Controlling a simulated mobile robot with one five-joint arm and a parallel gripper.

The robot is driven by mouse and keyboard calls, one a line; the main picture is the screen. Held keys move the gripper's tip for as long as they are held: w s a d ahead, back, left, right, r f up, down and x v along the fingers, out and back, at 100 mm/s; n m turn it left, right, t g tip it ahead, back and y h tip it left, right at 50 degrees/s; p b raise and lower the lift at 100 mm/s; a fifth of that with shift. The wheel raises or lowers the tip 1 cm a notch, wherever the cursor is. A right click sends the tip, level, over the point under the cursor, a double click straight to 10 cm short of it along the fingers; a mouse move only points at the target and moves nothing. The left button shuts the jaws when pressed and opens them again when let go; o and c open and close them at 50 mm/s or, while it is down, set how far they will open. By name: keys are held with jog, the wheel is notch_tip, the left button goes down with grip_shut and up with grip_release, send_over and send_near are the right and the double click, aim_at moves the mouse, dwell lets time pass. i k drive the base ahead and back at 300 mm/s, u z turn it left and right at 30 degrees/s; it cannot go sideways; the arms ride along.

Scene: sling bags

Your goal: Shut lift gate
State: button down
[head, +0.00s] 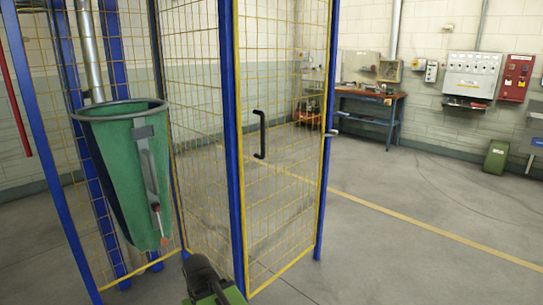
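The lift gate (290,190) is a yellow wire-mesh panel in a yellow frame, seen at an angle in the head view. It stands between a near blue post (232,150) and a far blue post (328,150). A black bar handle (261,135) is on its near side. A small grey latch-like piece (332,133) shows at the far post. I cannot tell whether the gate is fully shut. My gripper (210,280), black and green, is at the bottom edge, partly cut off, below and apart from the handle. Its fingers cannot be made out.
The floor at right is clear, crossed by a yellow line (430,232).

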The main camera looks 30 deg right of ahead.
aim_at(235, 15)
jog(key=i, duration=0.95)
